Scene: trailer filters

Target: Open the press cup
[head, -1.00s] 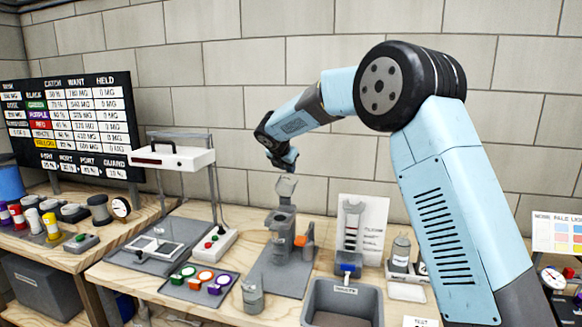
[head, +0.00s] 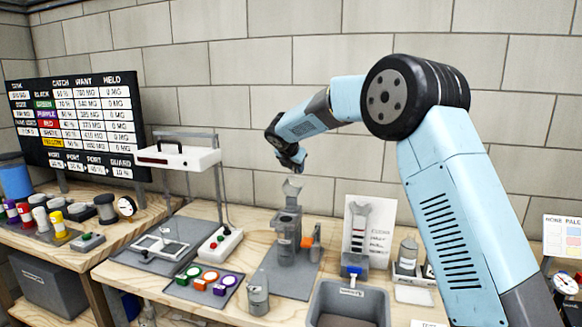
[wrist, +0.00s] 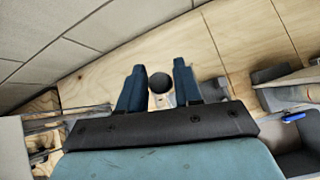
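The grey press (head: 286,236) stands on a grey plate on the bench, with an orange part (head: 316,237) at its right side. A pale grey, cup-like piece (head: 293,188) sits at its top and looks tilted; I cannot tell whether it is the press cup or its lid. My gripper (head: 292,168) points down just above this piece. In the wrist view my gripper (wrist: 160,82) has its two dark blue fingers apart. A dark round end (wrist: 160,83) with a pale part below shows between them. I cannot tell whether the fingers touch it.
A white stand (head: 178,158) and a tray with coloured discs (head: 204,283) are left of the press. A small grey canister (head: 257,298) stands in front. A grey bin (head: 347,306) is at front right, with an upright card (head: 356,228) behind it. A block wall (head: 240,110) closes the back.

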